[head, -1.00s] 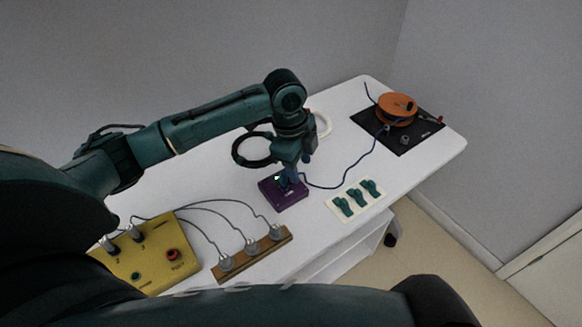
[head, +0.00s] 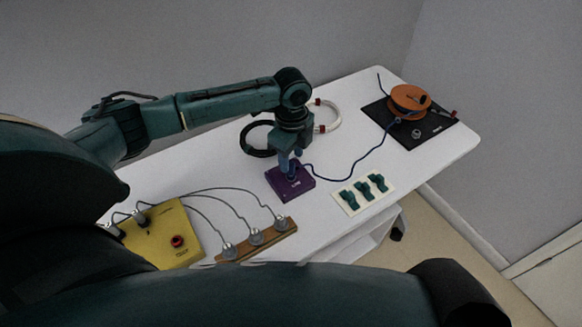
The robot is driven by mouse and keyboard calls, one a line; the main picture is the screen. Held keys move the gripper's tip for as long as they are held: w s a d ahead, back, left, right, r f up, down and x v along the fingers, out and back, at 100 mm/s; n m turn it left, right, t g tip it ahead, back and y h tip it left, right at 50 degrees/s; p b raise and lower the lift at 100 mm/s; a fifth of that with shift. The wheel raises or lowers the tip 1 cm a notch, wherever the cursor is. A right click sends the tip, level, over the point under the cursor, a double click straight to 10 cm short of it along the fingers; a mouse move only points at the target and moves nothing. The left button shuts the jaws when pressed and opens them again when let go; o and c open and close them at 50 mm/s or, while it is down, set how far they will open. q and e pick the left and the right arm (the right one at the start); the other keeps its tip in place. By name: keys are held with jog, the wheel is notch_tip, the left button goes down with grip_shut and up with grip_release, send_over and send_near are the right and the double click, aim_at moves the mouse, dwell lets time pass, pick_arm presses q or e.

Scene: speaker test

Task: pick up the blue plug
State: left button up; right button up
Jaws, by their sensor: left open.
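A blue cable (head: 346,180) runs from the orange reel (head: 409,98) to the purple block (head: 306,186) at the middle of the table. The blue plug at its end is at the purple block, largely hidden by my left gripper, and I cannot make out its outline. My left gripper (head: 291,170) points down over the block with its jaws open, its fingertips close around or beside the plug. I cannot tell whether they touch it. My right gripper is out of view.
A yellow box (head: 160,238) and a wooden strip (head: 270,240) with several grey plugs stand at front left. A cream plate (head: 344,202) with dark green pieces lies right of the block. Black (head: 250,141) and white (head: 333,115) cable coils lie behind. The reel sits on a black mat (head: 386,122).

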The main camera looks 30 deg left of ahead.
aim_at(291, 164)
pick_arm(q)
notch_tip(291, 164, down, 4)
jog(key=shift+r, duration=0.2)
grip_shut()
dwell(0.4)
